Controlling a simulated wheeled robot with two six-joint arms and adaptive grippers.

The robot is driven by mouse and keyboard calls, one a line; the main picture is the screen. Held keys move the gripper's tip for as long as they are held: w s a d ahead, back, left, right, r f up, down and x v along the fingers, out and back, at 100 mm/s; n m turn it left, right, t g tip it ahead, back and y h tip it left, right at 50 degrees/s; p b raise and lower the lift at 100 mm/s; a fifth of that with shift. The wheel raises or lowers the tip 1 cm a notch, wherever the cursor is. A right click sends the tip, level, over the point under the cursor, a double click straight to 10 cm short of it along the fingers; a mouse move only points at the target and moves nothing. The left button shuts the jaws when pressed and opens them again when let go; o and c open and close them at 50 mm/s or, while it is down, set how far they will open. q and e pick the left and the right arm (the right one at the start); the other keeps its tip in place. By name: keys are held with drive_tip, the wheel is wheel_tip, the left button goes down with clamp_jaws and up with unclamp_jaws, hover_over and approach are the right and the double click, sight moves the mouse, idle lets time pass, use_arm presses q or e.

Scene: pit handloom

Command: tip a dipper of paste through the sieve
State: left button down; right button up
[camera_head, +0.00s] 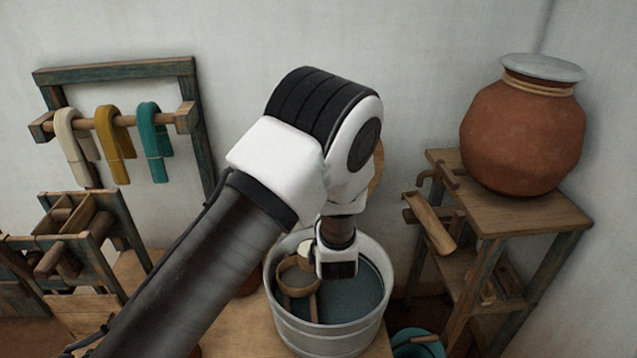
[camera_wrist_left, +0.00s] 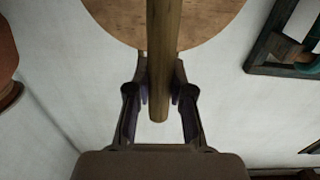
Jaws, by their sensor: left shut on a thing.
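My left gripper (camera_head: 337,265) points down over the grey metal tub (camera_head: 328,338), which holds dark bluish liquid (camera_head: 350,295). In the left wrist view, the gripper (camera_wrist_left: 160,105) is shut on a wooden handle (camera_wrist_left: 163,60); the far end of the handle runs out of that view. A small round brown-rimmed thing (camera_head: 298,278) is in the tub, left of the gripper, with a pale patch beside it. I cannot tell whether it is the dipper or the sieve, or whether it joins the held handle. My right gripper is out of view.
A clay pot (camera_head: 522,135) with a grey lid stands on a wooden stand (camera_head: 535,215) at right. A rack (camera_head: 120,68) with coloured hanks is at left. A round wooden thing (camera_wrist_left: 190,22) shows behind the handle.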

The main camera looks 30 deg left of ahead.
use_arm(q)
drive_tip(key=shift+s+a+f+n+g+h, duration=0.35)
drive_tip(key=shift+s+a+n, duration=0.8)
drive_tip(key=shift+a, duration=1.85)
drive_tip(key=shift+s+a+f+n+g+h, duration=0.35)
drive_tip(key=shift+a+n, duration=1.5)
drive_tip(key=shift+a, duration=1.15)
drive_tip(key=s+a+f+n+h+b, duration=0.3)
drive_tip(key=a+f+n+b, duration=0.5)
drive_tip(key=a+f, duration=0.6)
drive_tip(key=shift+a+h, duration=0.45)
drive_tip(key=shift+h, duration=0.25)
drive_tip(key=shift+f, duration=0.1)
drive_tip(key=shift+b, duration=0.35)
